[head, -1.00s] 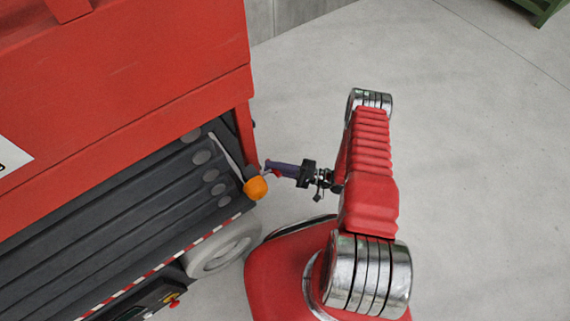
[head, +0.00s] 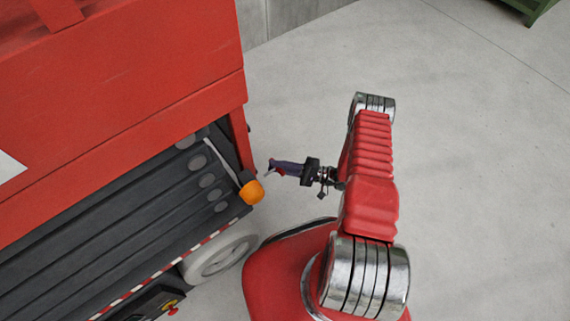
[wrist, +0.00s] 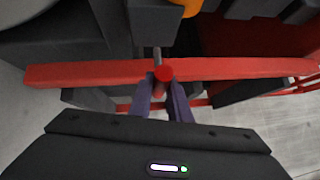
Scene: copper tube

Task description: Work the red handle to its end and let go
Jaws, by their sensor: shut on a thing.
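The red handle shows in the wrist view as a round red knob (wrist: 165,73) on a grey stem. My gripper (wrist: 163,88) has its two purple fingers shut on it, one on either side. In the head view only a small red bit of the handle (head: 281,172) shows beside the fingers. My gripper (head: 272,165) there points left, near the corner of the red machine (head: 150,80). How far the handle has turned or slid cannot be told.
An orange lamp (head: 252,191) sticks out from the machine's corner, just below and left of my gripper. A red bar (wrist: 90,73) runs across the wrist view behind the knob. A wheel (head: 220,252) stands below. The floor to the right is clear.

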